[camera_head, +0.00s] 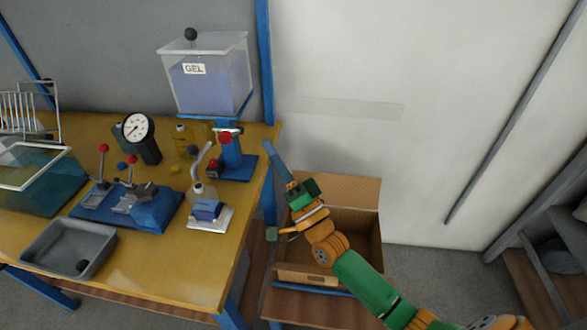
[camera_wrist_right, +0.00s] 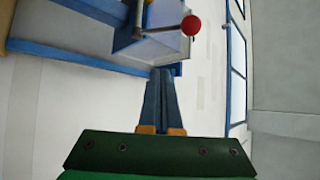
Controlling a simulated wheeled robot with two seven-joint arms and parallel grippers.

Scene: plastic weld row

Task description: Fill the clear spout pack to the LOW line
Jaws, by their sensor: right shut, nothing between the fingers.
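The GEL tank (camera_head: 211,85), clear with violet gel, stands on a blue stand (camera_head: 238,165) at the table's right end. A red knob (camera_head: 226,138) sits at the tap below it; a red ball on a thin rod also shows in the right wrist view (camera_wrist_right: 191,25). A small pale, bottle-like thing (camera_head: 203,190) with a grey tube stands behind a blue block on a white plate; I cannot tell if it is the spout pack. No LOW line is readable. My right gripper (camera_head: 269,145) is shut and empty, just right of the stand. My left gripper is out of view.
A blue lever fixture (camera_head: 130,205), a dial gauge (camera_head: 138,128), a grey tray (camera_head: 68,249) and a teal bin (camera_head: 40,190) occupy the yellow table (camera_head: 150,270). An open cardboard box (camera_head: 345,192) stands right of the table, below my right arm.

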